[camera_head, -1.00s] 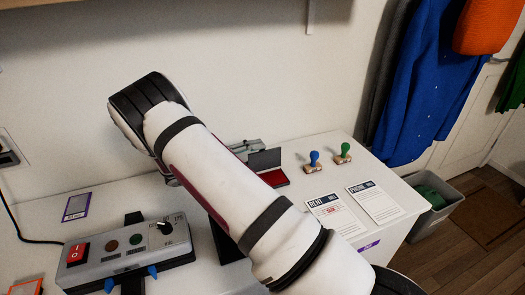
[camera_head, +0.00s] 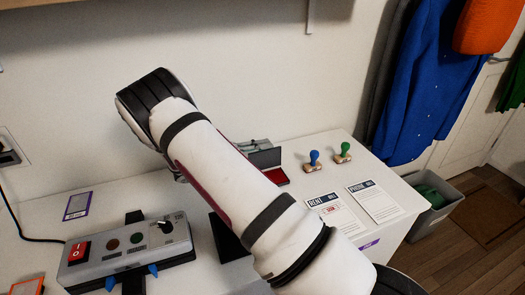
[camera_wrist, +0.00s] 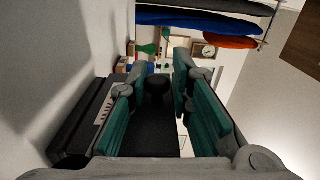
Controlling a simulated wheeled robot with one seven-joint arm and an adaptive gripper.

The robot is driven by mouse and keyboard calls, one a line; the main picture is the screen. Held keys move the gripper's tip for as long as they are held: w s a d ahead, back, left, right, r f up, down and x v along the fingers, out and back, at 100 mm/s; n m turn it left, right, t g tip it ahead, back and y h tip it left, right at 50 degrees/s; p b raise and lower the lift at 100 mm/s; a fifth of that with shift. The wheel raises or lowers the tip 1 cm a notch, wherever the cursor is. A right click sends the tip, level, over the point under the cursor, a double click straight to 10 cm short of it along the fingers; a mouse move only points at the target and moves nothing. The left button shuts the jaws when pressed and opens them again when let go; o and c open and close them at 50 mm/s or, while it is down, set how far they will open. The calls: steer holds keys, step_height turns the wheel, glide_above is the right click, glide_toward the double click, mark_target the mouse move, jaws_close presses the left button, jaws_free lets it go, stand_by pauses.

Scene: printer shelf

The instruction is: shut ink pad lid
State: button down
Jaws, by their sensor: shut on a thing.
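The ink pad (camera_head: 276,177) shows its red pad in the head view, on the white table just right of my forearm. Its dark lid (camera_head: 265,158) stands raised at the back of the pad, so it is open. My arm hides part of this area. My gripper (camera_wrist: 160,75) shows in the wrist view with teal finger pads on either side of a dark, knob-like thing (camera_wrist: 155,86), which I cannot identify. The fingers are hidden behind my arm in the head view.
A blue stamp (camera_head: 314,160) and a green stamp (camera_head: 343,152) stand right of the pad. Two paper forms, RENT (camera_head: 334,219) and another (camera_head: 375,201), lie in front. A grey control box (camera_head: 128,252) is at left. The wall is close behind.

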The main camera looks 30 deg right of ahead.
mark_target(267, 159)
steer(key=shift+s+a+f, duration=0.15)
steer(key=shift+f, duration=0.05)
steer(key=m, duration=0.1)
steer(key=s+m, duration=0.2)
steer(key=shift+a+r+m+p, duration=0.2)
steer(key=shift+a+m+p, duration=0.05)
steer(key=shift+m+p, duration=0.15)
steer(key=s+m, duration=0.1)
steer(key=m, duration=0.2)
steer(key=shift+s+a+m, duration=0.2)
steer(key=shift+s+m, duration=0.1)
steer(key=shift+s, duration=0.05)
steer(key=m, duration=0.1)
steer(key=s+m+p, duration=0.1)
steer(key=m, duration=0.1)
steer(key=shift+s+a+f, duration=0.15)
steer(key=shift+s+f, duration=0.1)
steer(key=shift+f, duration=0.1)
steer(key=shift+s+a+f+m, duration=0.1)
steer(key=shift+s+f+m, duration=0.15)
steer(key=shift+m, duration=0.65)
steer(key=shift+s+f+m, duration=0.25)
steer(key=shift+m, duration=0.65)
